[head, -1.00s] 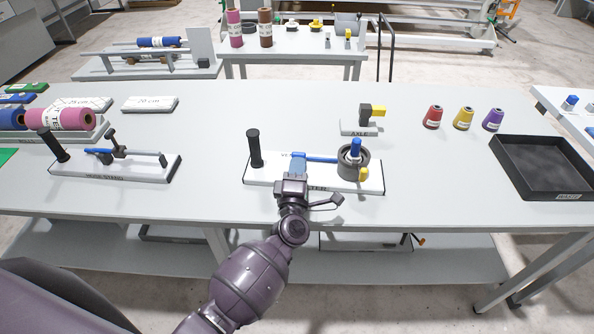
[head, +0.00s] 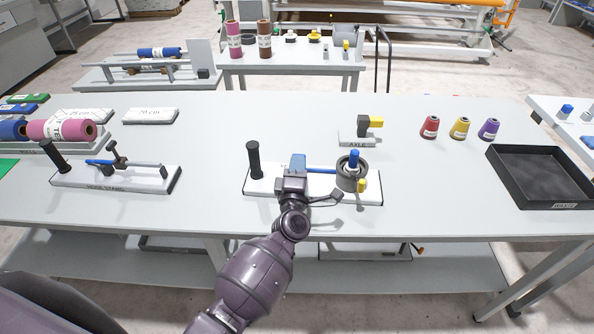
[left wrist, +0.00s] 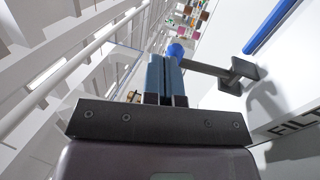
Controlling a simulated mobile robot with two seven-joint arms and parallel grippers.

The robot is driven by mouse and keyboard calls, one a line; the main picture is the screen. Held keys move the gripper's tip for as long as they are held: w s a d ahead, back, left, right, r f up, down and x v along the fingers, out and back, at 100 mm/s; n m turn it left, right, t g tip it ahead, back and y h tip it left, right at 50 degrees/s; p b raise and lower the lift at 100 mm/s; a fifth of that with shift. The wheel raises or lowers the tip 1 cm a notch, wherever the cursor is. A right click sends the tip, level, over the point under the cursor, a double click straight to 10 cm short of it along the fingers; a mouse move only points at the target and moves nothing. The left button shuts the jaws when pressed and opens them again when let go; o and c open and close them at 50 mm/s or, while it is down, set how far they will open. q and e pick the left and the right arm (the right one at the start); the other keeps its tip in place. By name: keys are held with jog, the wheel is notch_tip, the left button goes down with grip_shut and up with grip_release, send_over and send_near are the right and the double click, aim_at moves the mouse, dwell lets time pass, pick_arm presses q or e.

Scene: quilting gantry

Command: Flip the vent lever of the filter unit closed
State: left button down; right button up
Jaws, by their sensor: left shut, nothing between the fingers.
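The filter unit's white base (head: 262,186) lies on the table in the middle of the head view. It carries a black post (head: 254,160), a blue rod (head: 322,171), a dark round housing (head: 346,181) and a yellow knob (head: 361,186). My left gripper (head: 298,162) is shut and empty over the base, between post and housing. In the left wrist view, a dark lever arm (left wrist: 205,69) with a blue ball end (left wrist: 176,49) shows just beyond the blue fingertips (left wrist: 166,62). I cannot tell whether they touch. My right gripper is not in view.
An axle block (head: 357,139) stands behind the unit. Red, yellow and purple cones (head: 461,129) and a black tray (head: 540,174) are at right. Another stand (head: 115,178) is at left. The tabletop between them is clear.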

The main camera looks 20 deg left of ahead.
pick_arm(q)
jog(key=shift+x, duration=1.4)
jog(key=shift+b+x, duration=0.35)
jog(key=shift+x, duration=0.45)
jog(key=shift+w+f, duration=0.15)
jog(key=shift+w, duration=0.35)
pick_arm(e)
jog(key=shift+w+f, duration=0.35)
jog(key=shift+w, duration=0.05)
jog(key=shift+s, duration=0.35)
